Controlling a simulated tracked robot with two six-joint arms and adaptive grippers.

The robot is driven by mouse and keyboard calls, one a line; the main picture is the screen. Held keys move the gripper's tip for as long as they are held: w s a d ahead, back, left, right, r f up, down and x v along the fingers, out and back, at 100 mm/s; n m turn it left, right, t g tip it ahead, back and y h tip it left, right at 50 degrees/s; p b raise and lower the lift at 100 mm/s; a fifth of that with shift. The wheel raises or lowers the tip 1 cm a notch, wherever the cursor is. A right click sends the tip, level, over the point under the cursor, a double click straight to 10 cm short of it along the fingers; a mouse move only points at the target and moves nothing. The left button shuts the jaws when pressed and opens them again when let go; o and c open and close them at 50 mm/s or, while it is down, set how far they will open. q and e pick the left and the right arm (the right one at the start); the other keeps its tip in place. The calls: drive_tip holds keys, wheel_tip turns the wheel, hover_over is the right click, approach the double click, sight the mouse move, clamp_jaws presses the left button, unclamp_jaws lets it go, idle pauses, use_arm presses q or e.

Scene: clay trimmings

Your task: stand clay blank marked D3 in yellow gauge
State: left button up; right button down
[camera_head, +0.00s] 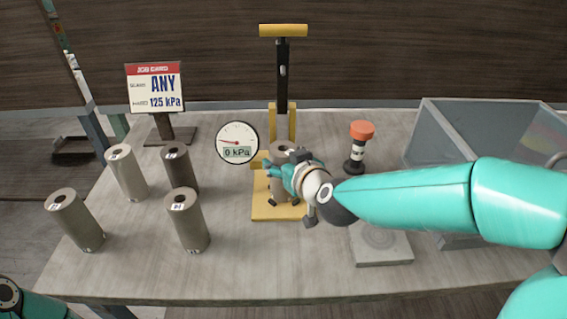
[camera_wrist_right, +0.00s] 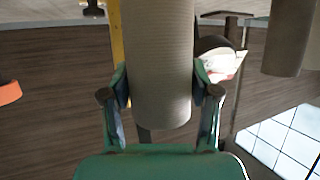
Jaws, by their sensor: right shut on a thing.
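The yellow gauge (camera_head: 262,211) stands mid-table, with a flat base, an upright post and a T-handle on top. Its round dial (camera_head: 237,142) reads 0 kPa. My right gripper (camera_head: 284,184) is shut around a grey-brown clay blank (camera_head: 284,149) over the gauge's base, in front of the post. The blank looks upright; I cannot tell whether its foot touches the base. In the right wrist view the blank (camera_wrist_right: 158,65) fills the space between both fingers, with the yellow post beside it. Its mark is not readable. My left gripper is out of view.
Several other hollow blanks, including a front one (camera_head: 188,222), stand on the left of the table. A job card (camera_head: 155,90) stands behind them, reading ANY and 125 kPa. A red-topped button (camera_head: 361,132), a grey plate (camera_head: 382,257) and a grey bin (camera_head: 480,120) are on the right.

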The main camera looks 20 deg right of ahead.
drive_tip(key=shift+c, duration=1.3)
unclamp_jaws()
drive_tip(key=p+v, duration=0.3)
drive_tip(key=v, duration=0.9)
